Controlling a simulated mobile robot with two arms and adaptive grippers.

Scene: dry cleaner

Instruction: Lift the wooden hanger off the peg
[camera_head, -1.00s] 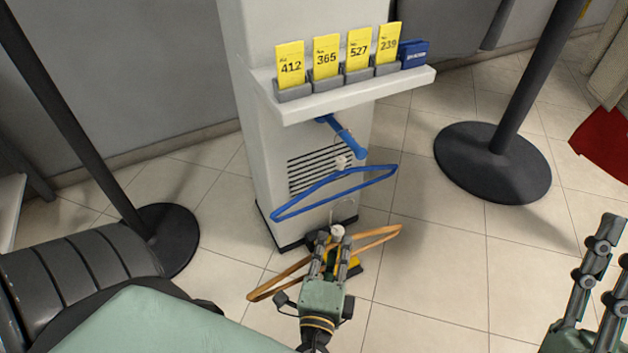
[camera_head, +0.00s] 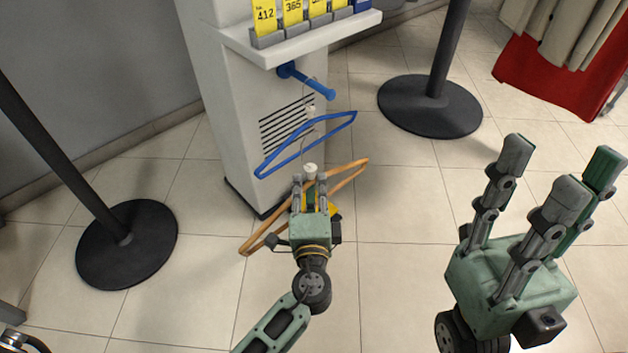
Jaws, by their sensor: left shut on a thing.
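The wooden hanger (camera_head: 346,180) is tilted, its right end higher than its left, in front of the grey column. My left gripper (camera_head: 310,185) is shut on the wooden hanger near its middle, just below a white knob-like piece at its neck. Whether its hook touches anything is too small to tell. The blue peg (camera_head: 308,82) sticks out from the column, and a blue hanger (camera_head: 300,146) hangs below it, behind the wooden one. My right gripper (camera_head: 548,175) is open and empty at the right, fingers pointing up.
The grey column (camera_head: 215,105) carries a shelf (camera_head: 325,37) with yellow number cards (camera_head: 293,12). Dark post bases stand on the tiled floor at left (camera_head: 127,244) and upper right (camera_head: 430,105). A red cloth panel (camera_head: 550,72) is at the upper right.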

